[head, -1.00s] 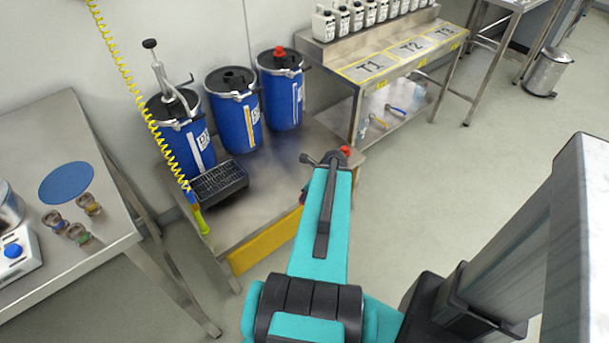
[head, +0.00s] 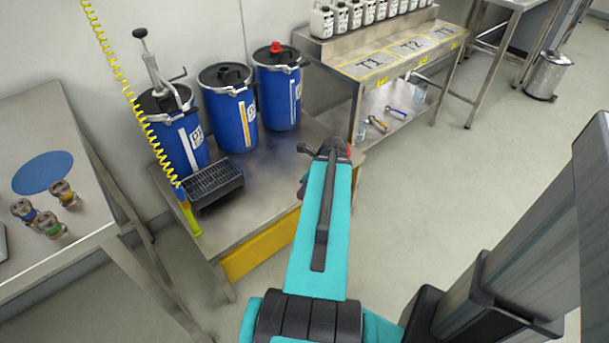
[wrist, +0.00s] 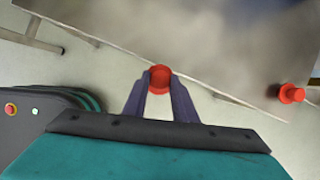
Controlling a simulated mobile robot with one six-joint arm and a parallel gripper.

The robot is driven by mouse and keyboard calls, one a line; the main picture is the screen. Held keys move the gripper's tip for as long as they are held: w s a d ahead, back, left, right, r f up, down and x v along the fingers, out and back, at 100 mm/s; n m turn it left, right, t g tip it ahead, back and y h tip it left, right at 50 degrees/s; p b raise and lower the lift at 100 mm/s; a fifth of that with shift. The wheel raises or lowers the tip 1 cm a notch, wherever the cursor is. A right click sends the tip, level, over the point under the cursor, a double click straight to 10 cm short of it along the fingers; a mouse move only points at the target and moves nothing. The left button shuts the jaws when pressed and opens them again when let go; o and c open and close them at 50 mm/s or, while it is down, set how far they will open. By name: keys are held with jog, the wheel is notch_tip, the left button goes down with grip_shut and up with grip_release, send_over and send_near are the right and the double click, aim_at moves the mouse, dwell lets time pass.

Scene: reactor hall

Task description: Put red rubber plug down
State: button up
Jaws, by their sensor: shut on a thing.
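In the wrist view my gripper (wrist: 160,84) is shut on the red rubber plug (wrist: 160,76), which shows as a round red end between the fingertips. The plug appears at the near edge of the steel stand's top (wrist: 225,35); I cannot tell its height or whether it touches. In the head view my arm hides most of the gripper and the held plug. A second red piece (wrist: 290,93) shows by the stand's edge at the right of the wrist view. Another red plug (head: 276,46) sits on the right-hand blue drum (head: 279,95).
Two more blue drums (head: 232,115) (head: 178,145), one with a hand pump, stand at the back of the stand. A black grated tray (head: 213,182) lies at its left. The stand's middle is bare. A bench marked T1 to T3 (head: 375,65) is behind right.

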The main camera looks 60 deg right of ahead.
jog(key=shift+w+d+f+b, duration=0.15)
jog(key=shift+w+d+b, duration=0.25)
jog(key=shift+b, duration=2)
jog(key=shift+w+d+f+b, duration=0.15)
jog(key=shift+d+b, duration=0.35)
jog(key=shift+b, duration=1.85)
jog(key=shift+w+d+f+b, duration=0.1)
jog(key=shift+w+d+b, duration=0.2)
jog(key=shift+w+d, duration=0.95)
jog(key=shift+w+d+f+b, duration=0.1)
jog(key=shift+w+d+b, duration=0.45)
jog(key=shift+d, duration=1.15)
jog(key=shift+w+d+f+b, duration=0.1)
jog(key=shift+w+d, duration=1.05)
jog(key=shift+d, duration=0.35)
jog(key=shift+f+b, duration=0.8)
jog(key=shift+f, duration=1)
jog(key=o, duration=1)
jog(key=shift+o, duration=0.2)
